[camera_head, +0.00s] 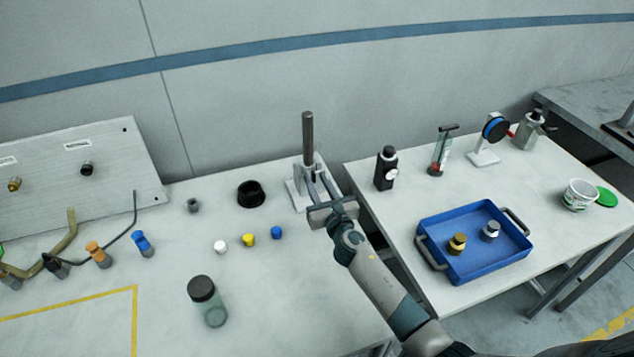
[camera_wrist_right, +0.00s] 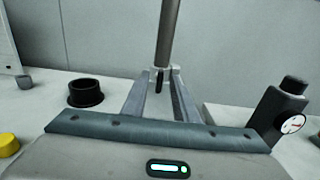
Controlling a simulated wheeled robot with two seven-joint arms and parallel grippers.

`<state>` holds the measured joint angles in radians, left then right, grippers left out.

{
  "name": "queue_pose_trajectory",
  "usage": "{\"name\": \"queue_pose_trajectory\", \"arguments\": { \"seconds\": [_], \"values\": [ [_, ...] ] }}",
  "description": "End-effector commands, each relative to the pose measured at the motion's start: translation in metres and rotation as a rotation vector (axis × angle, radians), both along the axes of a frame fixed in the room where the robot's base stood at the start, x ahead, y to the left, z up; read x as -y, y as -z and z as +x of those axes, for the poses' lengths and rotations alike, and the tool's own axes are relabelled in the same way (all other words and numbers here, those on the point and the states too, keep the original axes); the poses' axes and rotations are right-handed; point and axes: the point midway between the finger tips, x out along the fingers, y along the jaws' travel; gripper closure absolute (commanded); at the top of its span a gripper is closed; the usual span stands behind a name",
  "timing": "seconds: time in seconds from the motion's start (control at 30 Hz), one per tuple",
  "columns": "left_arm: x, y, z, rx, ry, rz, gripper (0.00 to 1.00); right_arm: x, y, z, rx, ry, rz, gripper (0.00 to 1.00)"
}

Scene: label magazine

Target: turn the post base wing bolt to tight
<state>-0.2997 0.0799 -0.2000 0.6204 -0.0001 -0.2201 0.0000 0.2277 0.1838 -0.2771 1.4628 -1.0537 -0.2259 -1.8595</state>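The post base (camera_head: 296,197) is a pale block at the back of the left table, with a dark upright post (camera_head: 308,135) standing in it. The post (camera_wrist_right: 168,35) and base also show in the right wrist view. A small dark upright piece, seemingly the wing bolt (camera_wrist_right: 159,79), shows at the front of the base. My right gripper (camera_head: 312,178) reaches to the base. Its two fingers (camera_wrist_right: 163,80) are apart, with the dark piece between their tips. I cannot tell whether they touch it. The bolt is not clear in the head view. My left gripper is not in view.
A black ring (camera_head: 250,193) lies left of the base. White, yellow (camera_head: 248,240) and blue caps and a dark-lidded jar (camera_head: 208,301) stand nearer. Right of the base, across a gap, a black dial gauge (camera_head: 386,168) and a blue tray (camera_head: 475,270) are on another table.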

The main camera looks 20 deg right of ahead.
Motion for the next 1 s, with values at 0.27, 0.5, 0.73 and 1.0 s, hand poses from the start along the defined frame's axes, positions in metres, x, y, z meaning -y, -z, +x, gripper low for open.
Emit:
{"name": "queue_pose_trajectory", "arguments": {
  "seconds": [0.27, 0.5, 0.73, 1.0],
  "values": [
    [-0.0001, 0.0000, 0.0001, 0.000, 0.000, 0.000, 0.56, -0.0001, 0.0004, 0.0006, -0.001, 0.000, 0.000, 0.73],
    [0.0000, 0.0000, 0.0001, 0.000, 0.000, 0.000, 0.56, 0.0000, 0.0004, 0.0004, -0.001, 0.000, 0.000, 1.00],
    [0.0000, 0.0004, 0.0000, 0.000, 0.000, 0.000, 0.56, 0.0001, 0.0006, 0.0003, -0.001, 0.000, 0.012, 1.00],
    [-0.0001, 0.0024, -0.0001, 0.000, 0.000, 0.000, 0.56, 0.0004, 0.0009, 0.0003, -0.003, 0.000, 0.097, 1.00]
  ]
}}
